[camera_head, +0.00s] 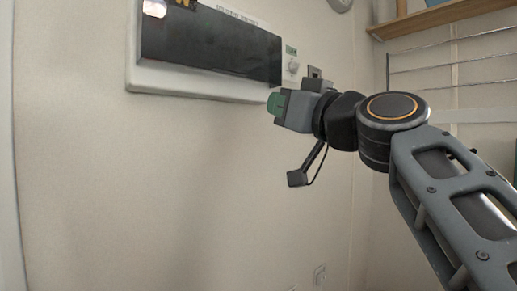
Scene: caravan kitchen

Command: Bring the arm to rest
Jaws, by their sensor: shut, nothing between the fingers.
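My arm (455,195) reaches in from the lower right, with a round black joint (393,107) near the middle right. My gripper (277,104) is at the arm's far end, pointing left, with green fingertips close together. It is shut and holds nothing. It appears in front of the wall, just below the right end of a dark panel; the gap between them cannot be told.
The dark panel in a white frame (190,82) is on the pale wall (170,190). A wooden shelf (440,15) and a wire rack (450,62) are at upper right. The space left of and below my gripper looks clear.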

